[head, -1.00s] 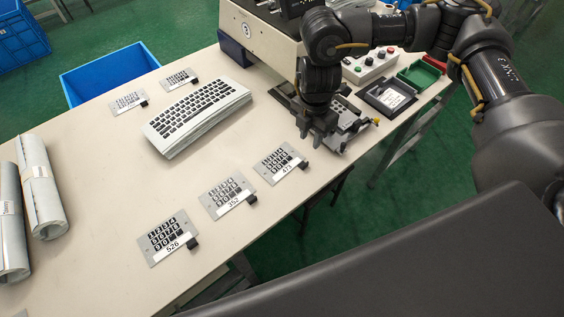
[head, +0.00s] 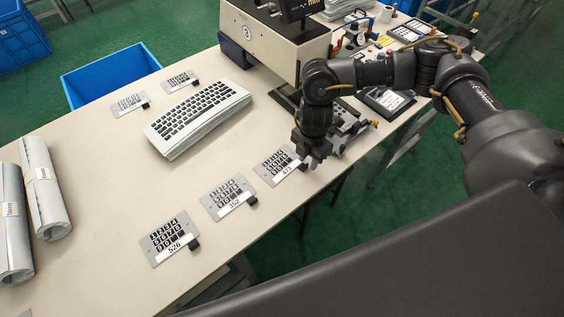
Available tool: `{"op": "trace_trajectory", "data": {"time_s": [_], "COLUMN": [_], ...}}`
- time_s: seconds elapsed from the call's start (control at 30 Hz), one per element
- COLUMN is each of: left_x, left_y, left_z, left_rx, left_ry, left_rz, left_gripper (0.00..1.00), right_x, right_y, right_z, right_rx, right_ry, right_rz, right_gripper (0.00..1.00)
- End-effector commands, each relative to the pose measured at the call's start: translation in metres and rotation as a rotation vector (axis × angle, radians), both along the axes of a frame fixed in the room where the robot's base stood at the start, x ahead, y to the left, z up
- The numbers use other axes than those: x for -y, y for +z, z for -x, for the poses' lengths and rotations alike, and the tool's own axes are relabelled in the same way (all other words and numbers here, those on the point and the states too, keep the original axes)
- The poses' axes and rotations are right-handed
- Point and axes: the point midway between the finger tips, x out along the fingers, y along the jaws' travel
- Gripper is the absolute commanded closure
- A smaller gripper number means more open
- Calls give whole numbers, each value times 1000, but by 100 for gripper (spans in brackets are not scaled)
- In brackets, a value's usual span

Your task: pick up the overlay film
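Three grey keypad films with printed black keys and black tabs lie in a row along the table's near edge: film 526 (head: 168,237), film 352 (head: 228,196) and film 473 (head: 276,165). Two more, with labels too small to read, lie at the back: one film (head: 129,104) and another film (head: 178,80). My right gripper (head: 311,160) points down just right of film 473, close to its black tab, which it partly hides. Its fingers look apart, with nothing seen held; contact with the tab cannot be told. My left gripper is out of view.
A stack of white keyboard panels (head: 199,118) lies mid-table. Rolled sheets (head: 42,186) lie at the left. A beige machine (head: 272,45) and a black tray (head: 388,100) stand toward the back right. A blue crate (head: 108,70) is beyond the table (head: 105,190).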

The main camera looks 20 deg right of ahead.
Motion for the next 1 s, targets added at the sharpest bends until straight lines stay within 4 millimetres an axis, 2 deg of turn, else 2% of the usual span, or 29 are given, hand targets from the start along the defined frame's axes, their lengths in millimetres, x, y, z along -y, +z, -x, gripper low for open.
{"op": "trace_trajectory", "data": {"time_s": [0.13, 0.37, 0.6, 1.0], "left_x": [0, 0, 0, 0], "left_y": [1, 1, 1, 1], "left_z": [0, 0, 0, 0], "left_rx": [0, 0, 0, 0], "left_ry": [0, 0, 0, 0], "left_rz": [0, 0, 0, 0], "left_gripper": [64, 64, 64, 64], "right_x": [0, 0, 0, 0], "right_y": [-11, -12, -12, -11], "right_z": [0, 0, 0, 0], "right_rx": [0, 0, 0, 1], "right_ry": [1, 1, 1, 0], "right_rz": [1, 1, 1, 1], "right_gripper": [69, 70, 100, 100]}}
